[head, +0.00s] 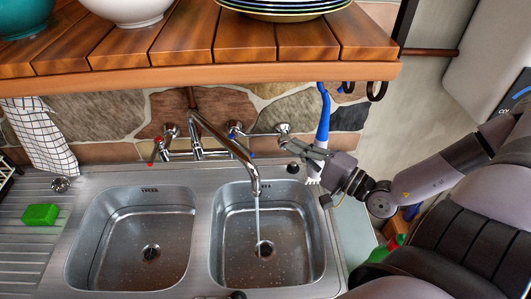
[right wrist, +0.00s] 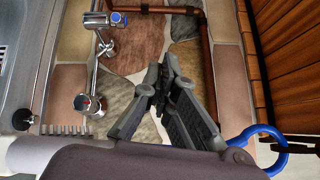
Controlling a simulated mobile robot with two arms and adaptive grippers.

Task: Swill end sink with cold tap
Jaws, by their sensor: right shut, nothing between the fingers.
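The end sink, the right-hand basin (head: 230,262), has water (head: 258,218) running from the spout into it near its drain. The swivel spout (head: 225,135) hangs over this basin. The cold tap (head: 236,130), marked blue, sits on the wall behind; a blue-marked tap (right wrist: 118,20) also shows in the right wrist view. The red-marked hot tap (head: 160,145) is left of the spout. My right gripper (head: 308,152) is shut and empty, to the right of the cold tap and apart from it; its fingers (right wrist: 160,85) point at the stone wall. My left gripper is out of view.
A blue brush (head: 323,115) hangs from a hook beside my right gripper. A wooden shelf (head: 200,72) with bowls and plates overhangs the taps. A second basin (head: 105,260) and a drainer with a green sponge (head: 40,214) lie left. A checked cloth hangs far left.

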